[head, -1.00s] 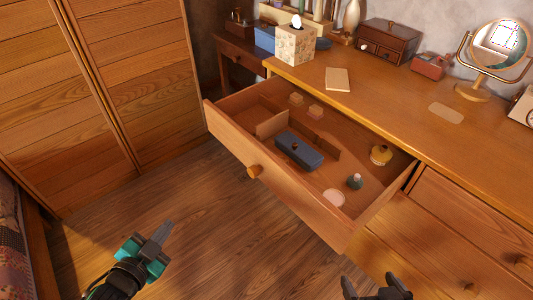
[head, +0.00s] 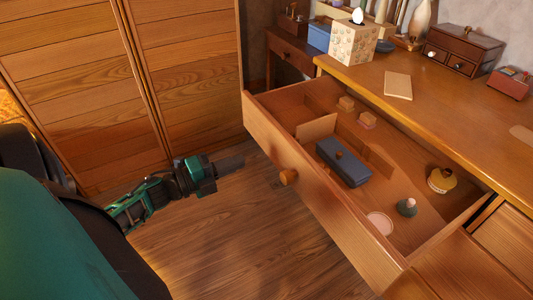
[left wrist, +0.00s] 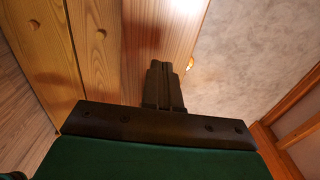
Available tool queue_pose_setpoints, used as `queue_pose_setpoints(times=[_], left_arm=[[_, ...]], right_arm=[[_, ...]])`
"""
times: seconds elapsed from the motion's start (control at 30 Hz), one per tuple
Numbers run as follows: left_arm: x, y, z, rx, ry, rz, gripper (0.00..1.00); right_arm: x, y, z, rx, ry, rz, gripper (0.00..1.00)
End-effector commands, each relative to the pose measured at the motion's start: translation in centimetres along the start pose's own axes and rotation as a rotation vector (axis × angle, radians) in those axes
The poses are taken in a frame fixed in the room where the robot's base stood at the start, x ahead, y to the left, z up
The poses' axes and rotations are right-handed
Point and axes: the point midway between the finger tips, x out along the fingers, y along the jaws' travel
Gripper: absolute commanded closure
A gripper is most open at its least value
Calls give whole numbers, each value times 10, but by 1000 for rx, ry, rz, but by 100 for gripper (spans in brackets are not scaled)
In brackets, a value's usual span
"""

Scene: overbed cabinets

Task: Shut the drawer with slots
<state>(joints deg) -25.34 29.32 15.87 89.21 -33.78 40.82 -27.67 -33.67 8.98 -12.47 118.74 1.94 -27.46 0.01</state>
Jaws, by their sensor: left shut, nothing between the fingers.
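The drawer with slots (head: 335,212) is pulled well out of the wooden dresser in the head view. It has low dividers (head: 316,128) inside and a round knob (head: 289,177) on its front. My left gripper (head: 240,161) is shut and empty, left of the drawer front and apart from the knob. Its closed fingers (left wrist: 163,85) also show in the left wrist view. My right gripper is out of view.
The dresser top (head: 440,97) carries a tissue box (head: 347,44), a notepad (head: 398,85) and a small chest (head: 462,50). A slatted wooden wardrobe (head: 190,80) stands at the left. Bare floor (head: 240,240) lies in front of the drawer.

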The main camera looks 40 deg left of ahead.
Motion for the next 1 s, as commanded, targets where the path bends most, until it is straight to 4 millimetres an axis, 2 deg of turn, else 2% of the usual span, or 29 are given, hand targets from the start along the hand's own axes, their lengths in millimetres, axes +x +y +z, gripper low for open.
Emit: queue_pose_setpoints(times=[0.03, 0.2, 0.4, 0.6, 1.0], left_arm=[[13, 1, 0, 2, 2, -4, 100], [48, 0, 0, 1, 0, -3, 100], [76, 1, 0, -2, 0, 0, 100], [85, 1, 0, -3, -1, 2, 100], [87, 1, 0, -4, -1, 2, 100]], right_arm=[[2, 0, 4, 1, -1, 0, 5], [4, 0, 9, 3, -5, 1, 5], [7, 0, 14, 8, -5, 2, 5], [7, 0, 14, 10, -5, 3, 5], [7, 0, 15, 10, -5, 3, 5]])
